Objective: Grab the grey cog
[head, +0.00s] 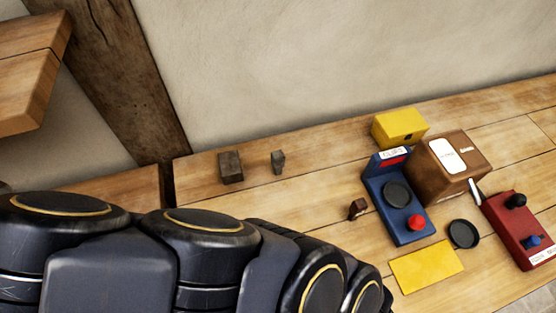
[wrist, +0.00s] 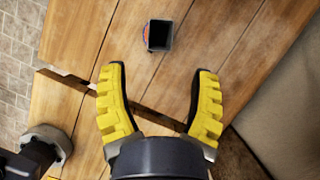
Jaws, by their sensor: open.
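My gripper (wrist: 157,72) is open and empty in the wrist view, its two yellow ribbed fingers spread apart above the wooden bench. No clearly toothed grey cog can be made out in either view. A grey rounded metal part (wrist: 48,140) beside a black piece shows at the lower left of the wrist view; I cannot tell what it is. A dark square item (wrist: 159,35) with a coloured rim lies on the bench ahead of the fingertips. In the head view my dark arm fills the lower left and the gripper is not seen.
On the bench (head: 310,190) stand two dark blocks (head: 231,167) (head: 278,161), a small brown item (head: 357,209), a blue device (head: 397,203), a yellow box (head: 400,127), a brown box (head: 452,163), a red device (head: 518,231), a black dish (head: 464,234) and a yellow sheet (head: 426,267).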

